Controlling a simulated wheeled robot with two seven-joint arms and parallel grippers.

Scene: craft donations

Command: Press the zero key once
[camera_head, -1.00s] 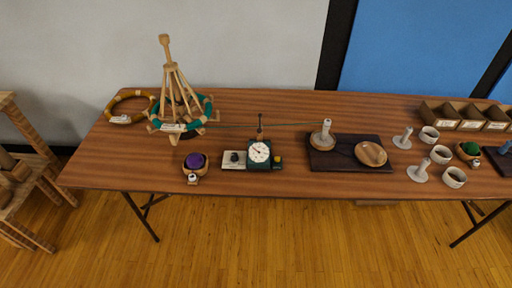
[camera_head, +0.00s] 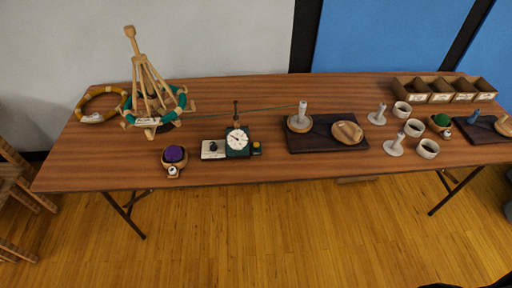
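A small counter device (camera_head: 237,141) stands near the middle of the table's front half. It has a dark green body and a round white dial with a pointer. A pale plate with a dark knob (camera_head: 213,147) adjoins its left side. A small yellow key (camera_head: 256,147) sits on a dark block at its right side. Any label on these is too small to read, so I cannot tell which is the zero key. Neither of my grippers is in view.
The wooden table (camera_head: 330,172) carries a yarn swift (camera_head: 147,85) at left, a purple ball in a bowl (camera_head: 174,154), a dark board (camera_head: 319,142) with wooden parts, several white cups and an open divided box (camera_head: 440,97). A thread runs from the swift rightward past the device.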

